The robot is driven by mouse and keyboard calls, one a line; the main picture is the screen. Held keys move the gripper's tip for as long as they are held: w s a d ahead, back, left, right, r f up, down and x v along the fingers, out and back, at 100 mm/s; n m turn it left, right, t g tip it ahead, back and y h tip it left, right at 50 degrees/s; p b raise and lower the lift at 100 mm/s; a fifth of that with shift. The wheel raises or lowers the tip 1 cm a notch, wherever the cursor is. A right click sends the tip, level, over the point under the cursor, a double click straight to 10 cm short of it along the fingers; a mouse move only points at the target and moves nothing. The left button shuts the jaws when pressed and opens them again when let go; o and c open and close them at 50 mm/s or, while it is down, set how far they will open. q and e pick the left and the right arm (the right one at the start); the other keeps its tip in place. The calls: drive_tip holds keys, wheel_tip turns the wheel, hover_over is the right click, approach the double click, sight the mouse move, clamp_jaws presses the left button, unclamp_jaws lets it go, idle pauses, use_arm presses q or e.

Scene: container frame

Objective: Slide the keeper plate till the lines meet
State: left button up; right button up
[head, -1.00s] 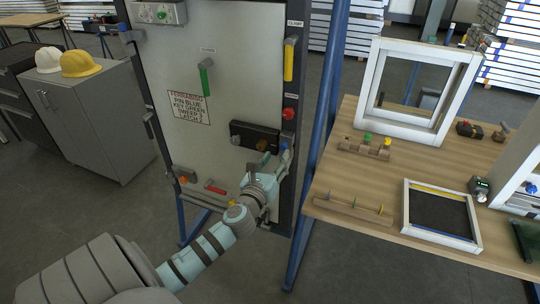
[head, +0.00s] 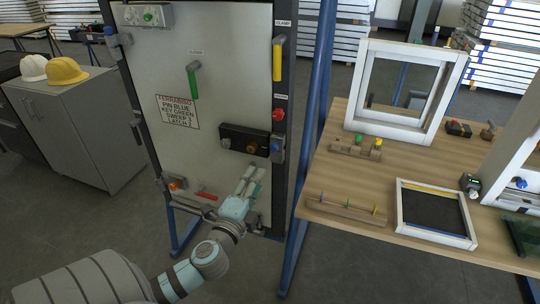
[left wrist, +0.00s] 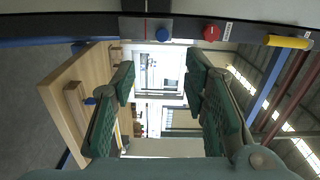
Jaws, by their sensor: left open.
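The keeper plate appears to be the small grey plate with a blue knob (head: 276,147) on the dark right door post, beside the black lock box (head: 243,139) with its brass-coloured knob. The blue knob also shows at the top of the left wrist view (left wrist: 163,34), on a grey plate. My right gripper is not in view.
Above the blue knob are a red knob (head: 279,114) and a yellow handle (head: 278,58). A green handle (head: 193,80) and a sign (head: 178,112) are on the door panel (head: 225,50). A blue post (head: 313,120) and a wooden workbench (head: 400,170) stand at the right.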

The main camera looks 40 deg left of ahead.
sight(274, 149)
use_arm(q)
drive_tip(key=w+a+n, duration=0.1)
drive_tip(key=w+n, duration=0.3)
drive_tip(key=n, duration=0.1)
drive_tip(key=w+a+n+p, duration=0.1)
drive_tip(key=w+a+n, duration=0.1)
drive_tip(key=w+n, duration=0.3)
drive_tip(key=w+a+n, duration=0.1)
drive_tip(key=w+n, duration=0.3)
drive_tip(key=n, duration=0.1)
drive_tip(key=shift+w+a+r+p, duration=0.25)
drive_tip(key=shift+w+a+p, duration=0.05)
drive_tip(key=shift+a+p, duration=0.1)
drive_tip(key=shift+c, duration=0.2)
clamp_jaws()
